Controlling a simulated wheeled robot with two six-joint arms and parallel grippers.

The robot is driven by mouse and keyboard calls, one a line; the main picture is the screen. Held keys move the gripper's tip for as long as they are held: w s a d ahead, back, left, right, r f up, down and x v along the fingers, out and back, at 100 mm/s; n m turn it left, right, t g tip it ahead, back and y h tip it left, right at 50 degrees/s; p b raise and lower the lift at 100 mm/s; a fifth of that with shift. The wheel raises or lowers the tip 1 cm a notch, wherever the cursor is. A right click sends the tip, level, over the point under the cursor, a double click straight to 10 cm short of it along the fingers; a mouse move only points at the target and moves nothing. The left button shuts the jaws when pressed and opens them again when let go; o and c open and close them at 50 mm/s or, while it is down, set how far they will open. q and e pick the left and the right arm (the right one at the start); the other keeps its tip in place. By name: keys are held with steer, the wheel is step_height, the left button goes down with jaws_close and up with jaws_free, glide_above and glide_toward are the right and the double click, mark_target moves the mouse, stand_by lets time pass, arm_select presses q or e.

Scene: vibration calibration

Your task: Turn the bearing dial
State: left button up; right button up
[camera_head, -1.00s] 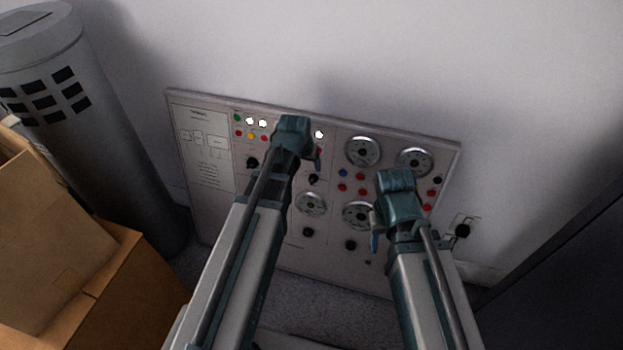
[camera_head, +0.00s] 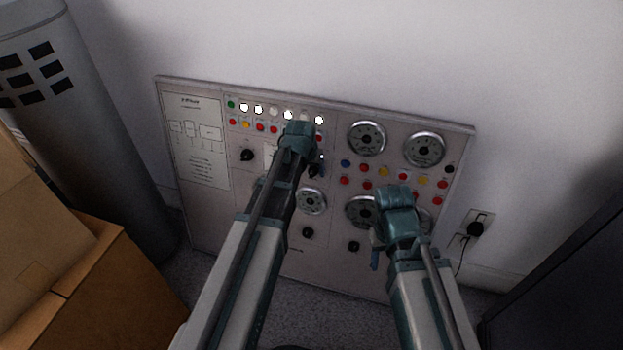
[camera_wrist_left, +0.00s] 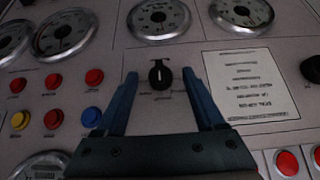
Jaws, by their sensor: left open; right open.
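The control panel (camera_head: 205,215) leans against the wall and carries black dials, gauges and lamps. In the left wrist view a black dial (camera_wrist_left: 159,74) with a white pointer mark shows between the fingertips of my open left gripper (camera_wrist_left: 160,80). I cannot tell whether the fingers reach around it or stop short of it. Its label is too small to read. In the head view my left gripper (camera_head: 318,165) is over the panel's middle and partly hides that dial (camera_head: 313,172). My right gripper (camera_head: 375,258) is in front of the lower right gauges, its fingers mostly hidden.
Other black knobs (camera_head: 247,155) and round gauges (camera_head: 367,138) surround the dial. Cardboard boxes (camera_head: 100,290) and a grey cylinder (camera_head: 90,130) stand at the left. A wall socket with a plug (camera_head: 475,229) is at the right, beside a dark cabinet (camera_head: 570,270).

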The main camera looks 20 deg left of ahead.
arm_select(q)
steer(key=shift+w+f, duration=0.2)
steer(key=shift+f, duration=0.25)
steer(key=shift+r, duration=0.1)
jaws_close()
